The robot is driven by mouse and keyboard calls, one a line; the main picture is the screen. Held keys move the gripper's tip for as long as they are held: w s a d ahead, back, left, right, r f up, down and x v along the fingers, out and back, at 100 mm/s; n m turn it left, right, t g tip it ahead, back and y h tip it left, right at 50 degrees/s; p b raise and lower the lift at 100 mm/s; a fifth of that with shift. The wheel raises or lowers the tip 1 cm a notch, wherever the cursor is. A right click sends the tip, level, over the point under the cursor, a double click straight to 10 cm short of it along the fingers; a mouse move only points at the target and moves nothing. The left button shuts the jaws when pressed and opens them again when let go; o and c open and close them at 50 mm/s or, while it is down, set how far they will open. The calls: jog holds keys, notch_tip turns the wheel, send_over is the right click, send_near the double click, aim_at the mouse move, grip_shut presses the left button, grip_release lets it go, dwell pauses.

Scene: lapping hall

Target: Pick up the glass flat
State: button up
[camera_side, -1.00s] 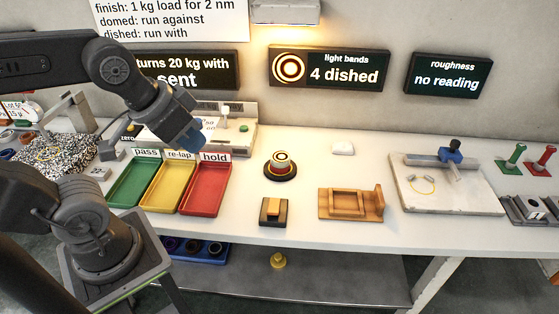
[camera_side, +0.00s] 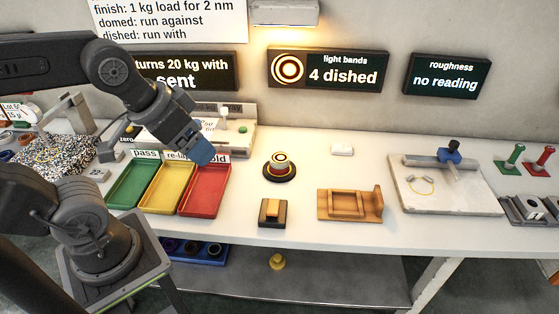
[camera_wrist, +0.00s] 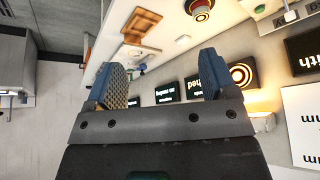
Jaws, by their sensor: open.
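A round stack with a ringed, bullseye-like top (camera_side: 280,158) stands on a black round base in the middle of the bench. The glass flat seems to be its top disc, but clear glass is hard to tell from the part under it. The stack also shows at the top edge of the wrist view (camera_wrist: 201,8). My gripper (camera_side: 203,158) is left of the stack and apart from it, in front of the tray labels. In the wrist view my gripper (camera_wrist: 160,76) has its two blue fingers wide apart with nothing between them.
Green (camera_side: 131,184), yellow (camera_side: 165,187) and red (camera_side: 205,190) trays stand at the left. A wooden fixture (camera_side: 350,204), a small black-and-wood block (camera_side: 273,212) and a white block (camera_side: 342,149) lie around the stack. A stone plate (camera_side: 445,185) is at right.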

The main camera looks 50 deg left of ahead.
jog(key=shift+o, duration=1.2)
jog(key=n+g+y, duration=0.4)
jog(key=n, duration=1)
send_over(279, 158)
jog(key=d, duration=0.3)
jog(key=f, duration=1.3)
jog(key=s+f, duration=0.1)
jog(key=f, duration=0.6)
jog(key=shift+a+f, duration=0.2)
jog(key=shift+f, duration=0.05)
jog(key=shift+x, duration=3.05)
jog(key=shift+w+a+r, duration=0.15)
